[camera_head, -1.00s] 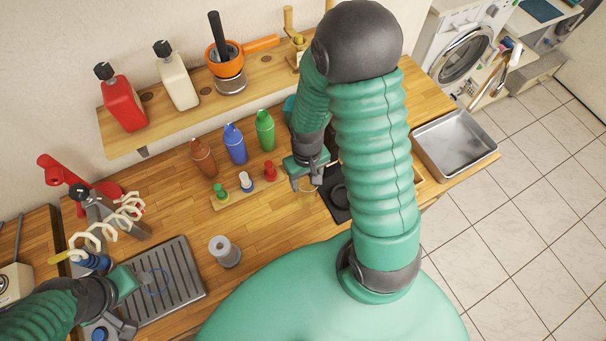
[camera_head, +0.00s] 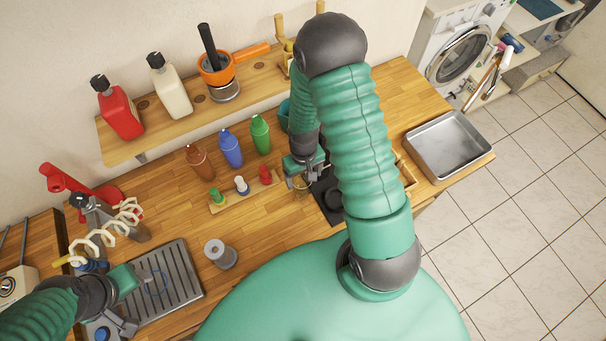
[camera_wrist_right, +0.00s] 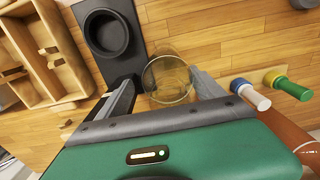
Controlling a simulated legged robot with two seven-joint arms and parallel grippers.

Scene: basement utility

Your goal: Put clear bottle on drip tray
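The clear bottle (camera_wrist_right: 168,80) is a see-through cylinder on the wooden counter, seen from above in the right wrist view. In the head view it shows faintly (camera_head: 302,190), partly hidden under my right gripper (camera_head: 306,178). My right gripper also shows in the right wrist view (camera_wrist_right: 163,76), open, with one finger on each side of the bottle and a gap at the left finger. The drip tray (camera_head: 180,276) is a grey ribbed plate at the counter's front left. My left gripper (camera_head: 134,300) is at its left edge; its fingers are not clearly seen.
A black stand (camera_wrist_right: 106,35) and a wooden box (camera_wrist_right: 42,50) are beside the bottle. A shelf (camera_head: 180,112) hangs behind.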

